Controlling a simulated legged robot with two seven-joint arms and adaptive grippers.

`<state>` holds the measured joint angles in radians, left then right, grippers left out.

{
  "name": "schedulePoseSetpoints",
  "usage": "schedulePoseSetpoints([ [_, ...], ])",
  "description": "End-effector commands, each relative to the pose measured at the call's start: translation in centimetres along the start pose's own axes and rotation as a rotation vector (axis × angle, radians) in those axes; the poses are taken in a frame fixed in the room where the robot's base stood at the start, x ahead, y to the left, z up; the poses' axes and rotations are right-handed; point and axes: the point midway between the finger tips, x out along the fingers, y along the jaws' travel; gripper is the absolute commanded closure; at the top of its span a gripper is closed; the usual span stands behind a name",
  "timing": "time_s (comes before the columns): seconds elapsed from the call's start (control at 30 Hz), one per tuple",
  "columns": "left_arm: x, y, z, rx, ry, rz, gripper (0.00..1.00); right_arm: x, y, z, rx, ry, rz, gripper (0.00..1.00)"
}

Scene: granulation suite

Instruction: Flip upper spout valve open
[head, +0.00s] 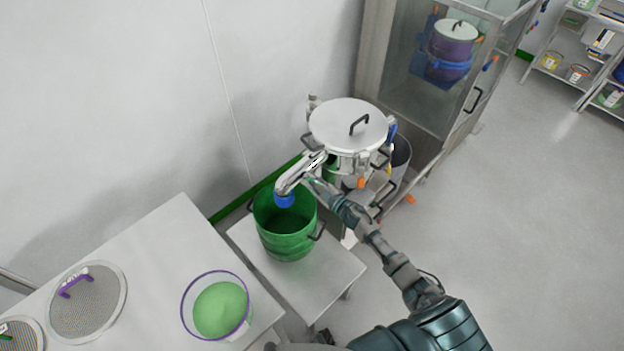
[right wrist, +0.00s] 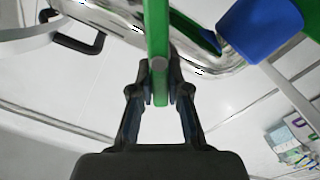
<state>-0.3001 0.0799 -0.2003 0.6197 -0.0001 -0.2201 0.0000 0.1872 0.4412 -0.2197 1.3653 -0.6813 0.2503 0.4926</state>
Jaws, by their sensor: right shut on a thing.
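The upper spout (head: 296,175) is a shiny metal pipe that slopes down to the left from the lidded metal vessel (head: 346,126) and ends in a blue tip (head: 284,200). The blue tip also shows at the upper right of the right wrist view (right wrist: 262,28). A green valve handle (right wrist: 158,45) crosses in front of the pipe in the right wrist view. My right gripper (right wrist: 160,88) is shut on the green handle's end; in the head view my right gripper (head: 313,182) is beside the spout. My left gripper is not in view.
A green bucket (head: 286,243) stands under the blue tip on a small metal table (head: 335,268). A clear bowl of green powder (head: 217,305) and round sieves (head: 88,302) lie on the left table. A glass cabinet (head: 420,85) stands behind the vessel. The floor at right is clear.

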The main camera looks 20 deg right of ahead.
Motion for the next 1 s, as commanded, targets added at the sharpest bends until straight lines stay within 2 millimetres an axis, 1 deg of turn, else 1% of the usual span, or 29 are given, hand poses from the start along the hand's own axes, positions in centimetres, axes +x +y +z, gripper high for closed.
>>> schedulePoseSetpoints([
  [0.43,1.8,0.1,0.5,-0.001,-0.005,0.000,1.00,0.0,-1.4,0.5,-0.423,-0.001,-0.002,1.00],
  [0.47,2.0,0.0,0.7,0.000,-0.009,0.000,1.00,0.0,-1.5,0.5,-0.451,-0.001,-0.002,1.00],
  [0.6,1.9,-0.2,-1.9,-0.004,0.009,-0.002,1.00,0.0,-1.9,0.7,-0.578,0.000,-0.003,1.00],
  [0.8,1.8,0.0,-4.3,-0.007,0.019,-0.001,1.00,0.0,-2.2,1.1,-0.735,-0.001,-0.005,1.00],
  [1.0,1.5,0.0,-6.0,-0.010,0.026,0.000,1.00,-0.1,-2.5,1.3,-0.848,-0.001,-0.006,1.00],
])
